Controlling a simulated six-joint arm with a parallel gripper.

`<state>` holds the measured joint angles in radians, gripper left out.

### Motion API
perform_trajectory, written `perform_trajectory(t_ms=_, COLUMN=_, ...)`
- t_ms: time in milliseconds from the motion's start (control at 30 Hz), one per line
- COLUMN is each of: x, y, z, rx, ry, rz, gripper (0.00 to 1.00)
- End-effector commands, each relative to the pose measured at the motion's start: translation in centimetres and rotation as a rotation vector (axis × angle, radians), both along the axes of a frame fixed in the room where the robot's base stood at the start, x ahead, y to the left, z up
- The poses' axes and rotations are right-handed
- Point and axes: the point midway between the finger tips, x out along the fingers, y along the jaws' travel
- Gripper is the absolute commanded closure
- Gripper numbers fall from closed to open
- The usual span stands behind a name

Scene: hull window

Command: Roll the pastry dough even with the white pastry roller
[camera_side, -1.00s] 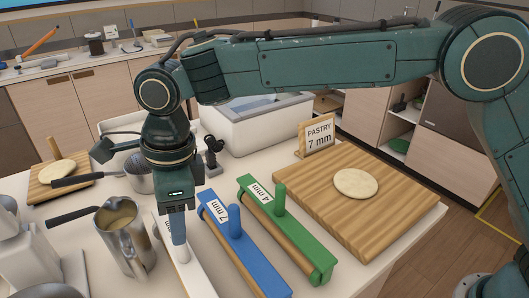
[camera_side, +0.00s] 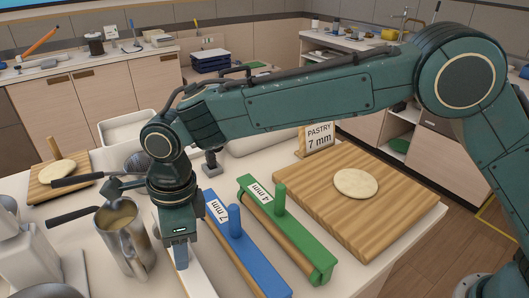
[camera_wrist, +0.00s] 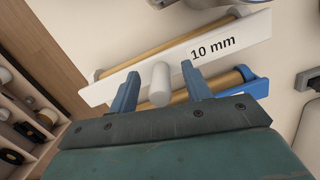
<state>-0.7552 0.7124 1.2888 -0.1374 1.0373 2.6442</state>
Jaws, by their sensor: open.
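The white roller (camera_side: 197,277) lies on the table, mostly hidden behind my gripper (camera_side: 181,256) in the side view. In the wrist view, the white roller (camera_wrist: 228,42) is marked 10 mm, and its upright white handle peg (camera_wrist: 159,84) shows between the two blue fingers of my open gripper (camera_wrist: 160,72). I cannot tell whether the fingers touch the peg. The pastry dough (camera_side: 356,183) is a pale round disc on a wooden board (camera_side: 405,215) at the right. A sign (camera_side: 319,138) behind the board reads PASTRY 7 mm.
A blue roller (camera_side: 252,262) marked 7 mm lies right of the white one, then a green roller (camera_side: 312,252) marked 4 mm. A metal jug (camera_side: 125,240) stands close left of my gripper. A small board with dough (camera_side: 58,172) lies at the far left.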

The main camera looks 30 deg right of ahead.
Motion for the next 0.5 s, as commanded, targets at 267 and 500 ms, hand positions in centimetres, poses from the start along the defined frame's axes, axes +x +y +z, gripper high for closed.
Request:
perform_trajectory(t_ms=267, x=0.0, y=-0.01, z=0.01, rx=0.0, ry=0.0, rz=0.0, gripper=0.91)
perform_trajectory(t_ms=500, x=0.04, y=0.03, z=0.24, rx=0.002, ry=-0.001, rz=0.0, gripper=1.0)
